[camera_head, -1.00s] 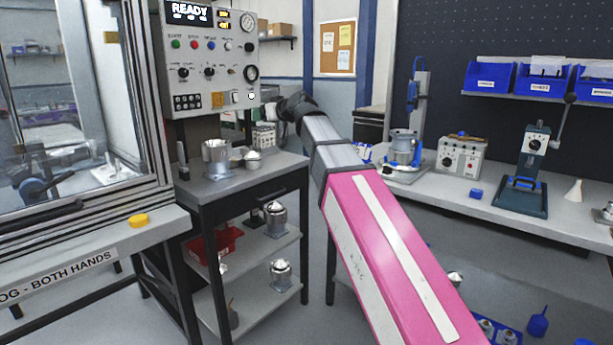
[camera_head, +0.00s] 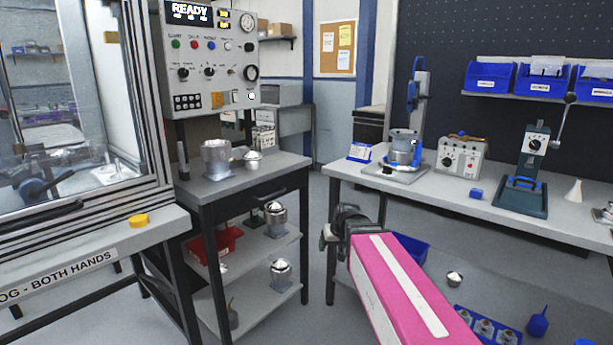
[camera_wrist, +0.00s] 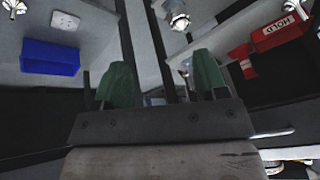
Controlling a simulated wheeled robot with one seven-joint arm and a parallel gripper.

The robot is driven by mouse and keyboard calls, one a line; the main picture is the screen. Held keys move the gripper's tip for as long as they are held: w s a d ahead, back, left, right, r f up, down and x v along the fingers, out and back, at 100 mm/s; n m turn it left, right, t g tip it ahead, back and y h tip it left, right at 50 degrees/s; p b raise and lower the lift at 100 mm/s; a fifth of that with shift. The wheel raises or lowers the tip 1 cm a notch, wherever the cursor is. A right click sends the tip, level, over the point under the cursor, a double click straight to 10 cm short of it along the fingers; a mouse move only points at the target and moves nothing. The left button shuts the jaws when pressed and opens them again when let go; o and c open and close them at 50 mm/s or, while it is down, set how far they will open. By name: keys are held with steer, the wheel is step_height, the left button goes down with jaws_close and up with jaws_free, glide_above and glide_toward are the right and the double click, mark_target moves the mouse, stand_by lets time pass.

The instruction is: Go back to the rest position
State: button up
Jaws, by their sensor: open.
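My gripper shows in the wrist view (camera_wrist: 165,88) with its two green fingers spread apart and nothing between them. In the head view my gripper (camera_head: 328,236) is small and partly hidden at the far end of my pink arm, in front of the right workbench's left legs. It is clear of the bench tops.
A small table (camera_head: 250,176) with a metal housing (camera_head: 216,157) and a domed part (camera_head: 253,160) stands left of my arm. The right workbench (camera_head: 450,190) carries a press (camera_head: 524,175) and a grey control box (camera_head: 461,155). A red bin (camera_head: 215,243) sits on the lower shelf.

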steer(key=s+d+f+m+g+h, duration=0.2)
steer(key=s+d+f+g, duration=0.2)
steer(key=s+d+f, duration=0.6)
steer(key=s+f, duration=0.3)
steer(key=shift+f+m+h, duration=0.3)
steer(key=shift+h, duration=0.1)
